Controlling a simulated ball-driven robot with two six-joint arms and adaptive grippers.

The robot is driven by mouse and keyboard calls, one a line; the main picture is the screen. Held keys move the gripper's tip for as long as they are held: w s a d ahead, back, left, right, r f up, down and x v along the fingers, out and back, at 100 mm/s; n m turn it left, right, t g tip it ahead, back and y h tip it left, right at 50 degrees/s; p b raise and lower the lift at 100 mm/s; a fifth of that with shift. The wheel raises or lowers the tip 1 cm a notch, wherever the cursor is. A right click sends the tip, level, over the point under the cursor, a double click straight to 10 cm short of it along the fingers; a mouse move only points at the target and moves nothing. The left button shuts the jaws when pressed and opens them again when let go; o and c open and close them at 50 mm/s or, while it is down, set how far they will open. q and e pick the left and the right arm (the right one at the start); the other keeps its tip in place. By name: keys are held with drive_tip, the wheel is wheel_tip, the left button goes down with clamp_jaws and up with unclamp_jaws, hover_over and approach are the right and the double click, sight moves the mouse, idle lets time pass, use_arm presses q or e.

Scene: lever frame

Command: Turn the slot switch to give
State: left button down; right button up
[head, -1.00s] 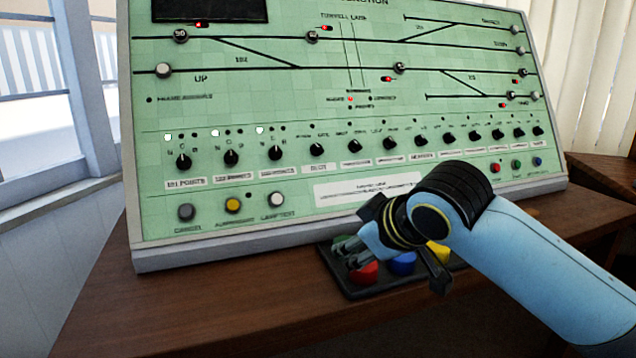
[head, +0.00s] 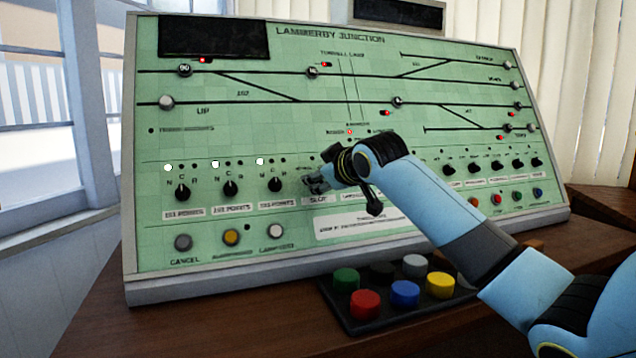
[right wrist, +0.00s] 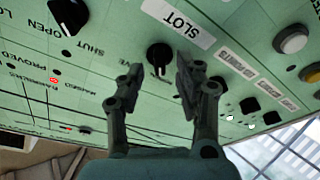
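The slot switch (right wrist: 159,56) is a round black knob on the green panel, beside the white SLOT label (right wrist: 178,20) in the upside-down right wrist view. A pale pointer mark on it faces down in that picture. In the head view the SLOT label (head: 317,198) shows, but the knob is hidden by my right gripper. My right gripper (head: 312,183) is at the panel there. In the right wrist view its fingers (right wrist: 158,64) are spread on either side of the knob; I cannot tell whether they touch it. My left gripper is out of view.
A row of black knobs (head: 274,184) runs left and right of the gripper. Push buttons (head: 276,231) sit below. A black box with several coloured buttons (head: 365,304) lies on the wooden desk (head: 190,325) in front, under my right arm.

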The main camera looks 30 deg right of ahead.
drive_tip(key=shift+w+f, duration=0.2)
drive_tip(key=shift+w, duration=0.35)
drive_tip(key=shift+c, duration=0.2)
